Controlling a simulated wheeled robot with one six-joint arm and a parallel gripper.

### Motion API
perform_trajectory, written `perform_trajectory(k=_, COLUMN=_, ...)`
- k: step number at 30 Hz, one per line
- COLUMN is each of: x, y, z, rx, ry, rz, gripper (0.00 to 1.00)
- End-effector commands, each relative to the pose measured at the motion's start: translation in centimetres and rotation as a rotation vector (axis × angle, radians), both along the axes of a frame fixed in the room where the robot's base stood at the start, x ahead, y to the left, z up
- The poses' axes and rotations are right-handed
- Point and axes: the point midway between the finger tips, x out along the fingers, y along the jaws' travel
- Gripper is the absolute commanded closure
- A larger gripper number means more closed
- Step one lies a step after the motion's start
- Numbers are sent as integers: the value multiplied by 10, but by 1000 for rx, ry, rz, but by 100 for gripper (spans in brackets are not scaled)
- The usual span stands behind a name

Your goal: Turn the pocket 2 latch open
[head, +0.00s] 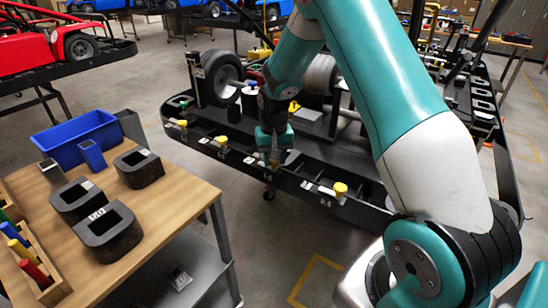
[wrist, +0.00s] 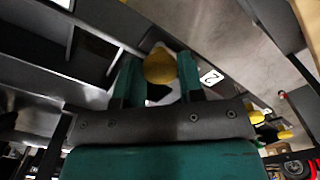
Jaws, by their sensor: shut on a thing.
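The pocket 2 latch has a round yellow knob (wrist: 160,66) on the edge of the black kart stand. A white label with a 2 (wrist: 211,77) sits just right of it in the wrist view. My gripper (wrist: 159,78) has its two teal fingers on either side of this knob and is shut on it. In the head view my gripper (head: 274,160) reaches down to the stand's near rail, and the knob is mostly hidden there. The fingers and palm cover the latch's base, so its angle is hard to tell.
Other yellow latch knobs (head: 340,189) and (head: 222,141) stand along the same rail (head: 310,190). A wooden table (head: 150,215) with black blocks (head: 108,232) and a blue bin (head: 75,135) stands at left.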

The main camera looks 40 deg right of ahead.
Motion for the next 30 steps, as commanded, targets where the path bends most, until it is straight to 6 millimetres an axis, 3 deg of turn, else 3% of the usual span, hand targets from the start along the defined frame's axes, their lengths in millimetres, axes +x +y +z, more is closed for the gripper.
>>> perform_trajectory(k=9, x=1, y=0, z=1, rx=0, ry=-4, rz=4, gripper=88)
perform_trajectory(k=10, x=1, y=0, z=1, rx=0, ry=-4, rz=4, gripper=60)
perform_trajectory(k=13, x=1, y=0, z=1, rx=1, ry=-4, rz=3, gripper=39)
perform_trajectory(k=23, x=1, y=0, z=4, rx=0, ry=-3, rz=1, gripper=39)
perform_trajectory(k=26, x=1, y=0, z=14, rx=-1, ry=-4, rz=1, gripper=39)
perform_trajectory(k=30, x=2, y=0, z=43, rx=-1, ry=-8, rz=1, gripper=39)
